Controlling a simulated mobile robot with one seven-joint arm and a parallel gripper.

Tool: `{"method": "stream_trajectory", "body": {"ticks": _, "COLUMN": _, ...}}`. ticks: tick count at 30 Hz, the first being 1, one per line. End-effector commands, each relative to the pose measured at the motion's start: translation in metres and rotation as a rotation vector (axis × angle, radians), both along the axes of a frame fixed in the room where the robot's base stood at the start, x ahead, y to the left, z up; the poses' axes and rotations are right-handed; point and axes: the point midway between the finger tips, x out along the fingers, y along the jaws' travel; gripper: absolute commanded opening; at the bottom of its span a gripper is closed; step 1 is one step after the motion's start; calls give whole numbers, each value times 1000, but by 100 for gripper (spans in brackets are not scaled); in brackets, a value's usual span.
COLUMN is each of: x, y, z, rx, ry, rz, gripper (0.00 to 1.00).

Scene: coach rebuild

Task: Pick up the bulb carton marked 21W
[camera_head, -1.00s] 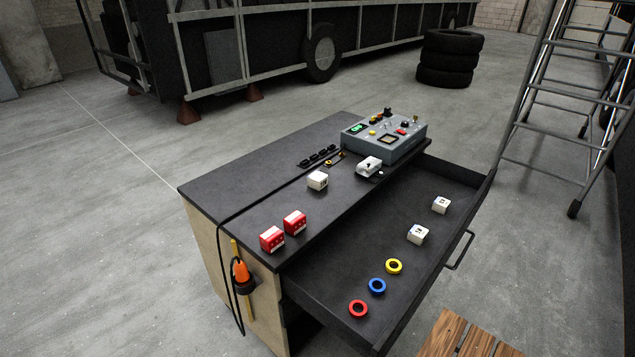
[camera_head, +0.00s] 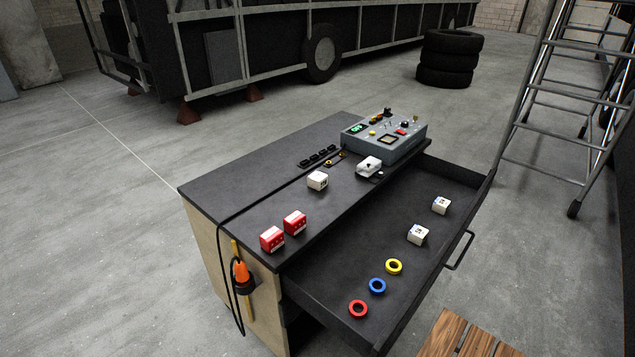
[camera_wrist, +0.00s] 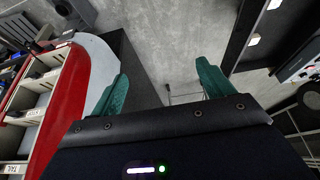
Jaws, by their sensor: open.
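Small bulb cartons show in the head view. Two red-and-white cartons stand on the bench top, one at the front corner (camera_head: 272,239) and one just behind it (camera_head: 295,222). A white carton (camera_head: 318,180) stands farther back on the top. Two more white cartons lie in the open drawer, a nearer one (camera_head: 417,234) and a farther one (camera_head: 441,205). Their markings are too small to read, so I cannot tell which is 21W. My gripper (camera_wrist: 163,86) shows only in the wrist view, its green fingers apart with nothing between them.
The drawer (camera_head: 390,322) also holds a red ring (camera_head: 358,308), a blue ring (camera_head: 377,286) and a yellow ring (camera_head: 394,266). A grey control box (camera_head: 400,145) stands at the bench's back. A red-and-white rack with labelled compartments (camera_wrist: 70,90) is close left of my gripper.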

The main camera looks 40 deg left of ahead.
Motion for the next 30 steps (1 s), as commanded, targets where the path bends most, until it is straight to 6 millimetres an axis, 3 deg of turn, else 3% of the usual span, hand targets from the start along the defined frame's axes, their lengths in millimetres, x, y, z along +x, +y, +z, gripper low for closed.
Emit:
{"method": "stream_trajectory", "body": {"ticks": 8, "x": 64, "y": 31, "z": 38, "rx": 12, "ry": 29, "rz": 16, "gripper": 80}}
{"method": "stream_trajectory", "body": {"ticks": 14, "x": 117, "y": 68, "z": 62, "rx": 18, "ry": 48, "rz": 21, "gripper": 80}}
{"method": "stream_trajectory", "body": {"ticks": 23, "x": 192, "y": 144, "z": 82, "rx": 21, "ry": 73, "rz": 27, "gripper": 80}}
{"method": "stream_trajectory", "body": {"ticks": 30, "x": 243, "y": 222, "z": 86, "rx": 18, "ry": 86, "rz": 31, "gripper": 80}}
